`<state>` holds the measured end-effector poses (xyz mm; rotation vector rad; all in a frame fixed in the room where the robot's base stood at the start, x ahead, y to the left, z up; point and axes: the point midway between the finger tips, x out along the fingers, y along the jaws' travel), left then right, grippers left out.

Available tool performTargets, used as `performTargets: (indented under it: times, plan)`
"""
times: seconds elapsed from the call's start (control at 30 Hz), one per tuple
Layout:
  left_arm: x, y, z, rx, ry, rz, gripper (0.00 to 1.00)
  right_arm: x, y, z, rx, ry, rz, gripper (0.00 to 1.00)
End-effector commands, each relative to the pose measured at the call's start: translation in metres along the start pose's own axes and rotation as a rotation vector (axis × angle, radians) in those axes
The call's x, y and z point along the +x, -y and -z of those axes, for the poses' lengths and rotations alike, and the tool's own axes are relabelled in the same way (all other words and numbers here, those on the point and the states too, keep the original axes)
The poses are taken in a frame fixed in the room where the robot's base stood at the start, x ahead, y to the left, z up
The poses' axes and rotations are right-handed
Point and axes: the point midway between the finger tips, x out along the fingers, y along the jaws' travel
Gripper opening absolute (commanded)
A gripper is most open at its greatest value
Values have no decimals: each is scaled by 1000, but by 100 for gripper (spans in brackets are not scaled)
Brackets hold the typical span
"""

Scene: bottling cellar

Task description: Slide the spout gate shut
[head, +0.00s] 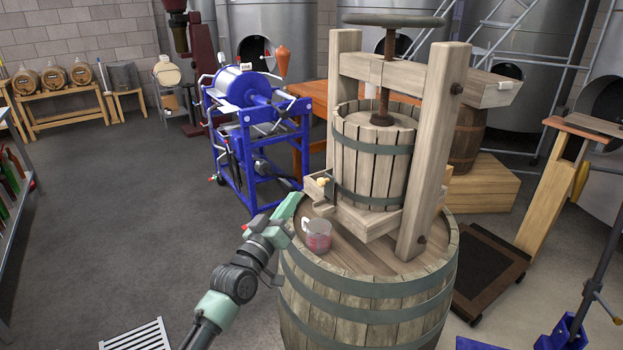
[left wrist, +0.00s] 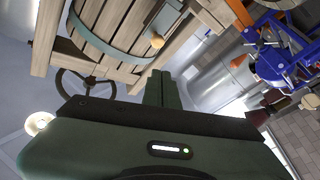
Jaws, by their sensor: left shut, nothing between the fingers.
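The wooden basket press (head: 372,155) stands on a large upright barrel. At the front left of its tray is a small pale knob (head: 323,182) by the spout, which I take to be the gate's knob; whether the gate is open cannot be made out. The knob also shows in the left wrist view (left wrist: 157,40), apart from the fingers. A clear mug (head: 318,238) with red liquid stands on the barrel top below the spout. My left gripper (head: 293,203) is shut and empty, just left of the spout and above the mug's level. My right gripper is out of view.
The barrel (head: 368,300) carries the press and mug; its top is bare around the mug. A blue machine (head: 255,125) stands behind to the left. A wooden post of the press (head: 428,165) rises on the right. Open grey floor (head: 120,200) lies left.

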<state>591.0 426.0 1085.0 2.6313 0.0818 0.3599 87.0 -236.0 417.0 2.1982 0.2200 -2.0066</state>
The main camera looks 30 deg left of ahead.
Motion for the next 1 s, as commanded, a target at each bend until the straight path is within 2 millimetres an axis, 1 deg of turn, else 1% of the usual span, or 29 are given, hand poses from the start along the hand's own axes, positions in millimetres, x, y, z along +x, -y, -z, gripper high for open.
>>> performTargets:
  times: [0.03, 0.13, 0.47, 0.57, 0.67, 0.77, 1.0]
  plan:
    - [2, -3, 12, -7, -25, -9, 0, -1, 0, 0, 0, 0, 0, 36]
    - [4, -5, 23, -17, -50, -16, 0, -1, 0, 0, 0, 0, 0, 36]
    - [4, -6, 24, -18, -53, -16, 0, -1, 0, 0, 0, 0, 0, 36]
    - [9, -6, 25, -18, -54, -17, 0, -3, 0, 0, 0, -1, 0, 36]
    - [21, -7, 27, -18, -54, -17, 0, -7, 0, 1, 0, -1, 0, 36]
    - [39, -8, 28, -17, -55, -17, 0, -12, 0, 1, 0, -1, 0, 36]
    - [92, -8, 31, -17, -55, -17, 0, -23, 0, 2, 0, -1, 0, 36]
